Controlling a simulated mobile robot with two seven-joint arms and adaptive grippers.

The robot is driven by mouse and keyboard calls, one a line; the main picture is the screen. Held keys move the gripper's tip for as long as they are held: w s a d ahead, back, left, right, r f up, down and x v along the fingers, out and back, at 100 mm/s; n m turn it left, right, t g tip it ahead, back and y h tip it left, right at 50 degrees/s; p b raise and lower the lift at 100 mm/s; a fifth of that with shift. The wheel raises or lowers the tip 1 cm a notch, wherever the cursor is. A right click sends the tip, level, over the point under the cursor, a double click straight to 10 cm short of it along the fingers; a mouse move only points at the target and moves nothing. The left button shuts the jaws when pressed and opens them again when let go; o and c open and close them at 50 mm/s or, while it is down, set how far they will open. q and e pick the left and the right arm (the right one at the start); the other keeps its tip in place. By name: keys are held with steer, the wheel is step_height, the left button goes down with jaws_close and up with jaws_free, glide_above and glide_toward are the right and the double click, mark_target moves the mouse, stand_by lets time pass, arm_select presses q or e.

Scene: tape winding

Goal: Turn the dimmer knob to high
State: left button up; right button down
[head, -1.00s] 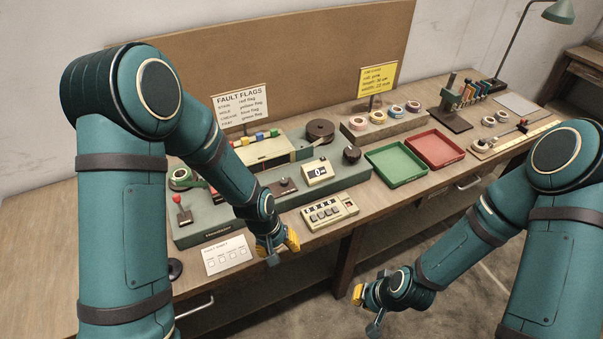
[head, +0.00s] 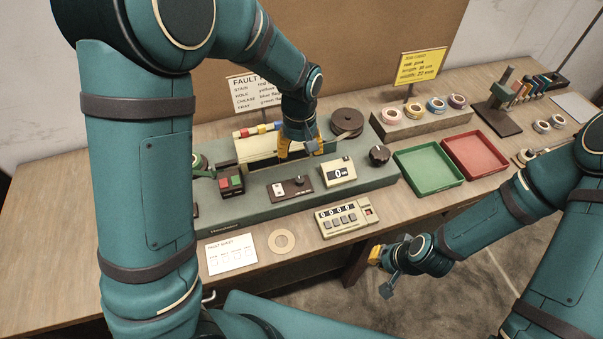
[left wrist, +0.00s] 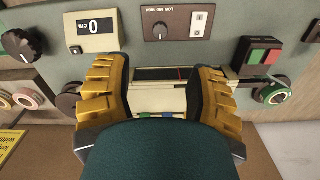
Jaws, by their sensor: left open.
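The dimmer knob is a small round knob (head: 299,181) on a dark panel (head: 281,193) at the front of the grey-green machine. In the left wrist view the knob (left wrist: 160,30) sits beside lettering that seems to read LOW MID HIGH; its pointer setting is too small to tell. My left gripper (head: 300,150) is open and empty over the light box behind the panel, apart from the knob. Its yellow fingers (left wrist: 158,92) show wide apart in the left wrist view. My right gripper (head: 380,270) hangs off the bench's front edge; its opening is unclear.
A counter display (head: 339,173) and a larger black knob (head: 378,155) stand right of the panel. Red and green buttons (head: 231,183) are to its left. A keypad unit (head: 346,219) lies in front. Green (head: 428,190) and red (head: 503,172) trays are further right.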

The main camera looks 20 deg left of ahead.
mark_target(300, 180)
arm_select(q)
step_height(300, 180, down, 12)
steer(key=shift+f+b, duration=0.1)
steer(key=shift+b, duration=0.6)
jaws_close()
